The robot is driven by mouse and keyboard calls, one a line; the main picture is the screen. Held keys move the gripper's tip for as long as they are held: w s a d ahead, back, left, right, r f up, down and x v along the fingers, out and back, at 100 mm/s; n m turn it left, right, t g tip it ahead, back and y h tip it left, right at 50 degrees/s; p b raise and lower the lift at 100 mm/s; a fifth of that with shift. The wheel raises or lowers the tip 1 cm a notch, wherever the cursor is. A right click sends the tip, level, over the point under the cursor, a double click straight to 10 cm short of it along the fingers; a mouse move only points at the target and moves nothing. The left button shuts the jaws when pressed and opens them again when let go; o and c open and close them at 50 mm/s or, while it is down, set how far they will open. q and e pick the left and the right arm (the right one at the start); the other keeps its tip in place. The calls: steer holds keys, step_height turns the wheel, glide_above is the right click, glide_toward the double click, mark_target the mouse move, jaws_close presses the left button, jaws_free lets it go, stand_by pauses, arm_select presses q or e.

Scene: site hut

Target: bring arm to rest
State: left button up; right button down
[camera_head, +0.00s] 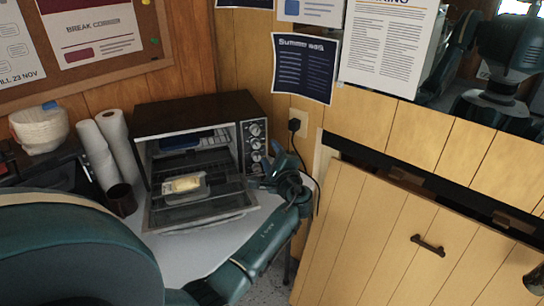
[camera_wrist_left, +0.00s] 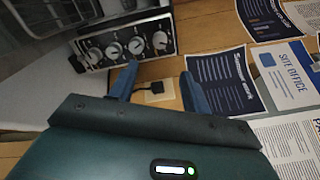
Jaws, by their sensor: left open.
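My left arm (camera_head: 240,268) comes in low from the left and reaches up to the right side of a toaster oven (camera_head: 190,113). My left gripper (camera_head: 283,160) is just right of the oven's knob panel (camera_head: 254,146). In the left wrist view its two blue fingers (camera_wrist_left: 158,84) stand apart with nothing between them. They point at the wooden wall, with the knobs (camera_wrist_left: 124,47) at the left. The oven door (camera_head: 205,210) is folded down open. A clear dish with a pale yellow block (camera_head: 187,184) sits at the oven's mouth. My right gripper is not in view.
The oven stands on a white table (camera_head: 185,254). Paper rolls (camera_head: 92,142) and a dark cup (camera_head: 121,199) are left of it, with a stack of bowls or filters (camera_head: 40,128) beyond. A power socket (camera_head: 303,122) and posters are behind. A panelled wooden front (camera_head: 400,235) is at the right.

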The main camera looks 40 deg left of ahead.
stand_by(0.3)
arm_select(q)
steer(key=s+d+f+n+t+h, duration=0.1)
steer(key=s+d+f+h, duration=0.5)
steer(key=f, duration=0.3)
steer(key=s+d+f+n+h, duration=0.1)
steer(key=s+d+f+h, duration=0.3)
steer(key=s+d+f, duration=0.4)
steer(key=s+d+n+h, duration=0.6)
steer(key=s+d+h, duration=0.2)
steer(key=s+d, duration=0.5)
steer(key=shift+s+d+f+n, duration=0.15)
steer(key=shift+s+f+n, duration=0.3)
steer(key=shift+s, duration=0.55)
steer(key=shift+c, duration=0.6)
